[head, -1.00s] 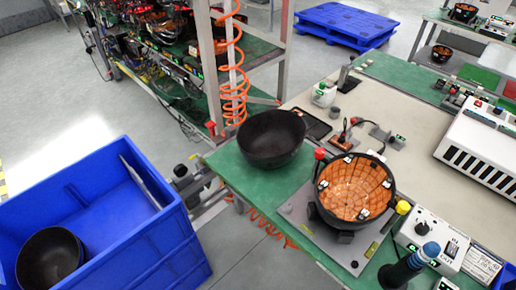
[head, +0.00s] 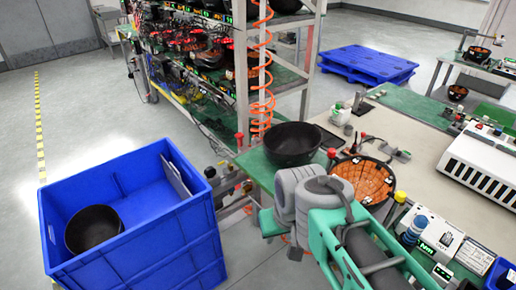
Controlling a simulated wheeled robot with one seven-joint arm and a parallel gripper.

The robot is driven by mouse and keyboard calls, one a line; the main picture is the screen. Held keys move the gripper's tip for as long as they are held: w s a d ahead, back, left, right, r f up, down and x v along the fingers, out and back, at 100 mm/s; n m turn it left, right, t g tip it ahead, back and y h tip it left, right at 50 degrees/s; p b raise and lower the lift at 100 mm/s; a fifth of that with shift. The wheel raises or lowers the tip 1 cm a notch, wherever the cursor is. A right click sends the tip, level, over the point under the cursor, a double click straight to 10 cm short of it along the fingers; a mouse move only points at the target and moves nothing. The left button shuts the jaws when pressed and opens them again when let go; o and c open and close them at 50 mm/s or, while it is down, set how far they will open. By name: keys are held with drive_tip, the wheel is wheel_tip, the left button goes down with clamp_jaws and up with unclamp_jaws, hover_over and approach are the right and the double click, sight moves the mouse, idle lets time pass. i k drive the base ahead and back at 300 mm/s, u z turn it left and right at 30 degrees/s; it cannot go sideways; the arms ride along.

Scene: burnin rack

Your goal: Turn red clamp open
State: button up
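A round clamp knob with a red top (head: 331,153) stands at the back left of the test fixture, beside a black bowl with a copper-coloured tiled inside (head: 362,181). A second red knob (head: 239,137) is on a post by the rack and table corner; I cannot tell whether it is a clamp. A yellow knob (head: 400,197) stands at the fixture's right. My green and grey arm reaches in from the bottom and covers most of the fixture plate. I cannot make out my gripper or its fingers.
A black bowl (head: 292,143) sits on the green table corner. A blue crate (head: 140,255) with another dark bowl (head: 93,228) stands at the left. A rack (head: 240,90) with wired units and an orange coiled hose (head: 262,70) is behind. A white vented box (head: 485,160) is at the right.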

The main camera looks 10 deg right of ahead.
sight(331, 154)
drive_tip(key=u, duration=0.55)
drive_tip(key=i, duration=1)
